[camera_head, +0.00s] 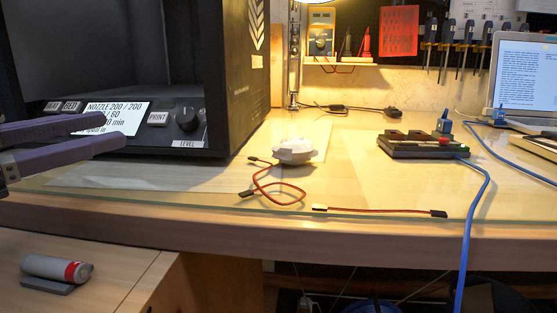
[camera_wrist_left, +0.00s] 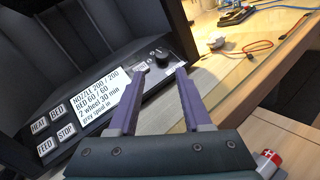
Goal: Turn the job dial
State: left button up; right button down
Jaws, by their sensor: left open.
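A black round dial (camera_head: 187,119) sits on the front panel of the dark printer (camera_head: 240,80), above the word LEVEL. It also shows in the left wrist view (camera_wrist_left: 162,54), beyond the gap between my fingertips. A lit screen (camera_head: 118,117) and a PRINT button (camera_head: 158,118) are to its left. My left gripper (camera_head: 115,131) has purple fingers, open and empty, in front of the screen and left of the dial. In the left wrist view the fingers (camera_wrist_left: 162,72) point toward the dial, apart from it. My right gripper is in neither view.
A white lumpy piece (camera_head: 294,151) and red wires (camera_head: 380,210) lie on the table right of the printer. A black device (camera_head: 425,150) with a blue cable stands further right. A grey cylinder (camera_head: 57,268) lies on the lower surface at the left.

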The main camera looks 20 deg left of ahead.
aim_at(182, 118)
pick_arm(q)
jog(key=shift+f+b+x, duration=0.1)
jog(key=shift+b+x, duration=0.65)
jog(key=shift+x, duration=1.75)
jog(key=shift+f+b+x, duration=0.15)
jog(key=shift+b+x, duration=0.55)
jog(key=shift+x, duration=1.8)
jog(key=shift+c, duration=0.2)
grip_shut()
